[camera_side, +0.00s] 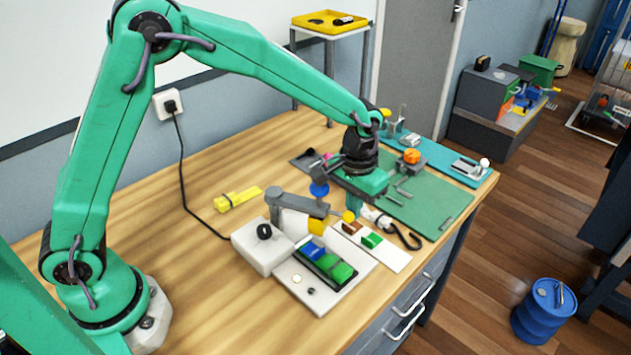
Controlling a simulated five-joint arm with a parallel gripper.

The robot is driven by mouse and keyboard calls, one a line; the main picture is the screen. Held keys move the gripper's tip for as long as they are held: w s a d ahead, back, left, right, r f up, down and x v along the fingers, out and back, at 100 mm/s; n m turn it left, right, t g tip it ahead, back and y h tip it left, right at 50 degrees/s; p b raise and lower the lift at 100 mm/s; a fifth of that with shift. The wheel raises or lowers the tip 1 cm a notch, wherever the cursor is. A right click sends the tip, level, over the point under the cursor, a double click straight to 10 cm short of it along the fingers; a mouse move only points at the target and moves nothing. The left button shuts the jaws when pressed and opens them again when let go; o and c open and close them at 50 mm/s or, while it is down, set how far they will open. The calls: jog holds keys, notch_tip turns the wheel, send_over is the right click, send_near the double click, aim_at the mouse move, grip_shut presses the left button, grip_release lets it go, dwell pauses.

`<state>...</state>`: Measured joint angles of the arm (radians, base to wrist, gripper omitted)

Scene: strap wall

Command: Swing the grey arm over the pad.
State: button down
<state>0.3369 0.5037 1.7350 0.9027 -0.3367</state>
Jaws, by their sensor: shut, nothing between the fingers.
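The grey arm (298,204) is a short bar above the bench, left of my gripper. It runs from a round grey pivot at its left end toward a yellow ball (348,217) on the right. A blue ball (319,190) shows just above it. A white plate (300,290) with blue and green blocks in a dark frame lies in front, and a white strip (393,257) with brown and green blocks lies to the right. I cannot tell which is the pad. My gripper (354,208) points down beside the yellow ball, shut and empty; whether it touches the ball is unclear.
A white box (264,247) with a black knob stands by the plate, with a black cable to the wall socket. A yellow piece (238,197) lies to the left. A green mat (425,200) with small parts lies at right. The bench's left middle is clear.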

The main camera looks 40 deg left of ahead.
aim_at(350, 219)
jog(key=shift+s+d, duration=0.35)
jog(key=shift+s, duration=0.35)
jog(key=shift+s+d, duration=0.35)
jog(key=shift+s, duration=0.45)
jog(key=shift+s+d, duration=0.25)
jog(key=shift+s, duration=0.6)
jog(key=shift+r, duration=0.1)
notch_tip(350, 219, up, 7)
jog(key=w, duration=0.1)
jog(key=shift+w, duration=0.25)
dwell(0.4)
